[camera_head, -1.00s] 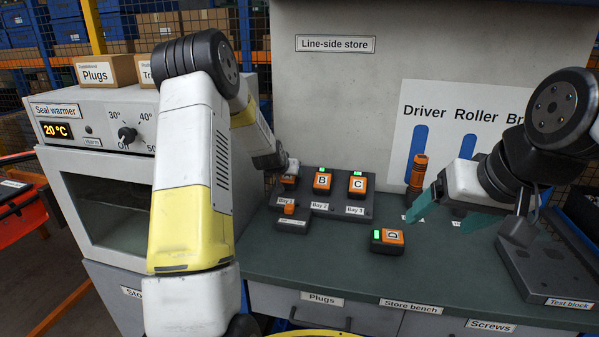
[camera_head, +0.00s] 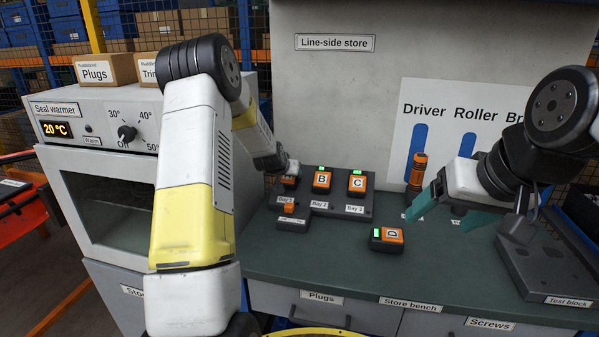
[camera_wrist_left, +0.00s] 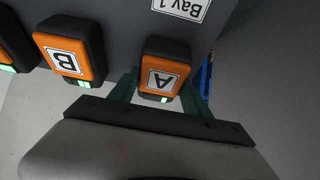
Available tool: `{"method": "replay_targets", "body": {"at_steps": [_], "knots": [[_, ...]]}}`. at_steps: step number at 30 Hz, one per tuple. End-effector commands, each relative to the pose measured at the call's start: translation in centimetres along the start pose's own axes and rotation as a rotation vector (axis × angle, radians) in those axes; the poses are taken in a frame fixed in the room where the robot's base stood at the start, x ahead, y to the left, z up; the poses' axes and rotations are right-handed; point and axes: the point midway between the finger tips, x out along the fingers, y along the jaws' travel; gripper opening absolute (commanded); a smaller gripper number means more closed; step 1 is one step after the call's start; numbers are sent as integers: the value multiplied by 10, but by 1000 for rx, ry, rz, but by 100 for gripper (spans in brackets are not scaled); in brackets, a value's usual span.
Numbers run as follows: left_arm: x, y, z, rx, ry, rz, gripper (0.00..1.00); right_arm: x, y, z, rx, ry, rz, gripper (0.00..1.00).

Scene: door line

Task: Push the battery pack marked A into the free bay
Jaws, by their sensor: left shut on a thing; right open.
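Pack A (camera_wrist_left: 165,75), orange and black with a green light, is between the green fingers of my left gripper (camera_wrist_left: 160,92) in the left wrist view. My left gripper is shut on it. In the head view pack A (camera_head: 289,181) is at Bay 1, the left end of the dark bay rack (camera_head: 338,206), partly hidden by the gripper. I cannot tell whether it is fully seated. Packs B (camera_head: 322,180) and C (camera_head: 357,184) stand in Bays 2 and 3. Pack D (camera_head: 387,239) lies on the bench. My right gripper (camera_head: 444,212) is open and empty above the bench.
A small dark block with an orange top (camera_head: 293,222) sits before Bay 1. An orange-black driver (camera_head: 416,175) stands right of the rack. A grey test block (camera_head: 550,272) is at the right. The seal warmer (camera_head: 100,135) stands left.

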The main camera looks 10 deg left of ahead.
Motion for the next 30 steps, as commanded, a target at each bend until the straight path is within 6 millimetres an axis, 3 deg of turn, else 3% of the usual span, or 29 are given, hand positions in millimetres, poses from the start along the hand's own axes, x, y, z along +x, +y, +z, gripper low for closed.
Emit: {"method": "replay_targets", "body": {"at_steps": [5,6,10,20,30], "knots": [[0,-1,-2,0,5,-1,0,0,0,0,0,0,0,78],[0,-1,-2,0,5,-1,58,0,0,0,0,0,0,78],[0,0,-2,0,4,-1,81,0,0,0,0,0,0,78],[-2,0,0,0,-1,0,81,0,0,0,0,0,0,78],[-54,0,-2,0,3,-1,81,0,0,0,0,0,0,78]]}}
